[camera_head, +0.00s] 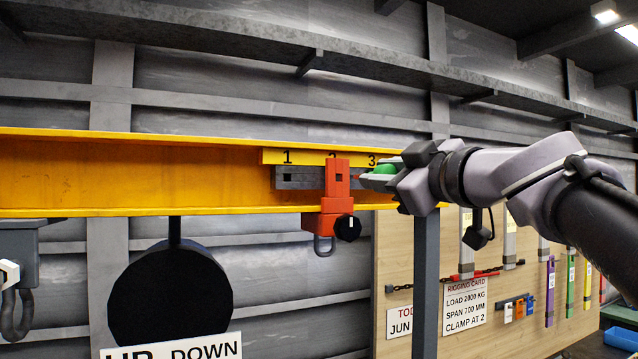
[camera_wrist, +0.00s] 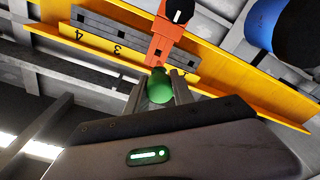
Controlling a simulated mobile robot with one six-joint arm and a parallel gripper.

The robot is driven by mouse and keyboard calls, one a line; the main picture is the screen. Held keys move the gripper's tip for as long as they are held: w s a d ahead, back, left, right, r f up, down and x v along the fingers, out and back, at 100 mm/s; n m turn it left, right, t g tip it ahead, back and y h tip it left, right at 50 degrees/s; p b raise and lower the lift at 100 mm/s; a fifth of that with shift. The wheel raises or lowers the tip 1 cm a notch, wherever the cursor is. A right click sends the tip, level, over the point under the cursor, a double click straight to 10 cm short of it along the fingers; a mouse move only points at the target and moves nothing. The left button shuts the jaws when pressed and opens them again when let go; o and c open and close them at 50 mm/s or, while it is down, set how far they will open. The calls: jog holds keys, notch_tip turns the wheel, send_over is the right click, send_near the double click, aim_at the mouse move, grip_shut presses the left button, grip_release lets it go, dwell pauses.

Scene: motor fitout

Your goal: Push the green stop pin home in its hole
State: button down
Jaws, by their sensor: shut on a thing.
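The green stop pin (camera_head: 385,168) is between the fingers of my gripper (camera_head: 382,178), its rounded green head showing. In the wrist view the green head (camera_wrist: 160,88) sits between both fingers (camera_wrist: 159,92), which are shut on it. The orange clamp (camera_head: 336,190) sits on the grey slotted bar (camera_head: 298,178) under the number 2. The pin lies just right of the clamp in the head view, with a small red tip toward it. In the wrist view the clamp (camera_wrist: 163,42) is right behind the pin. I cannot tell whether the tip is in a hole.
The yellow beam (camera_head: 120,175) runs across the left and middle. A black knob (camera_head: 348,228) and a grey hook hang at the clamp. A black disc (camera_head: 172,300) hangs below the beam. A rigging card (camera_head: 467,306) reads "CLAMP AT 2". A grey post (camera_head: 426,270) stands below my gripper.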

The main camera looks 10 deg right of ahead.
aim_at(356, 176)
jog(key=x, duration=0.3)
jog(key=shift+d+p, duration=0.15)
jog(key=shift+p, duration=0.2)
jog(key=shift+f+x, duration=0.2)
jog(key=shift+x, duration=1.1)
jog(key=shift+s, duration=0.1)
jog(key=shift+b, duration=0.9)
jog(key=shift+w, duration=0.3)
jog(key=shift+w, duration=0.3)
jog(key=shift+p+x, duration=0.8)
jog(key=shift+x, duration=1.55)
